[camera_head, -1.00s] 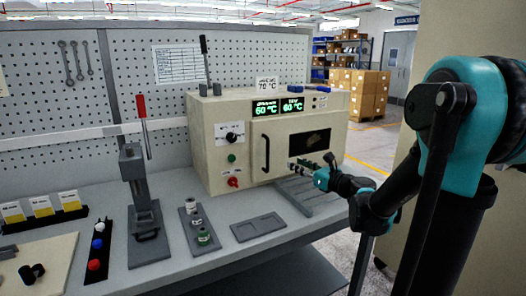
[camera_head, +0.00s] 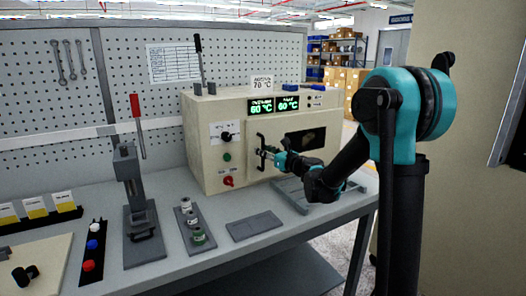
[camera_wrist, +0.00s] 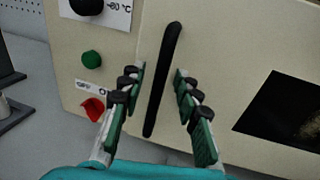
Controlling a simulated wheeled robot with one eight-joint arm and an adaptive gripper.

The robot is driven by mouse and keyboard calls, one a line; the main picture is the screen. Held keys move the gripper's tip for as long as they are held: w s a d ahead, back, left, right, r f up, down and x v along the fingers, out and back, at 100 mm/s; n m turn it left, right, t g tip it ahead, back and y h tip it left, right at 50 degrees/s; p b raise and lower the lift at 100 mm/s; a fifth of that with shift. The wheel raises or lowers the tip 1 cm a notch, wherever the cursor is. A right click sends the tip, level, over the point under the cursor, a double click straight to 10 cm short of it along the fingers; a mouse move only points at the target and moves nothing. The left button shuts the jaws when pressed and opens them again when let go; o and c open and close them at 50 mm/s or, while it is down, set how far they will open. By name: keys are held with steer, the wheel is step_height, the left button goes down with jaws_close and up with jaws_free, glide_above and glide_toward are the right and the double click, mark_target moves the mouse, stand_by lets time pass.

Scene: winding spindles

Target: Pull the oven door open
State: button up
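The oven (camera_head: 205,135) is a cream box on the workbench, with green displays reading 60 °C. Its door (camera_head: 318,125) looks closed and has a dark window. The black vertical door handle (camera_wrist: 163,80) runs between my gripper's two fingers in the wrist view. My gripper (camera_wrist: 158,82) is open, with a finger on each side of the handle and a gap visible on both sides. In the head view my gripper (camera_head: 268,153) is at the oven front, covering part of the handle.
A black knob (camera_wrist: 86,5), green button (camera_wrist: 92,60) and red knob (camera_wrist: 93,109) lie left of the handle. A grey rack (camera_head: 290,192) and tray (camera_head: 254,226) lie before the oven. A red-handled press (camera_head: 138,205) and spindle holder (camera_head: 190,226) stand further left.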

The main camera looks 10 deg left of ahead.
steer(key=shift+w+a, duration=0.3)
steer(key=shift+a, duration=0.05)
jaws_close()
stand_by(0.3)
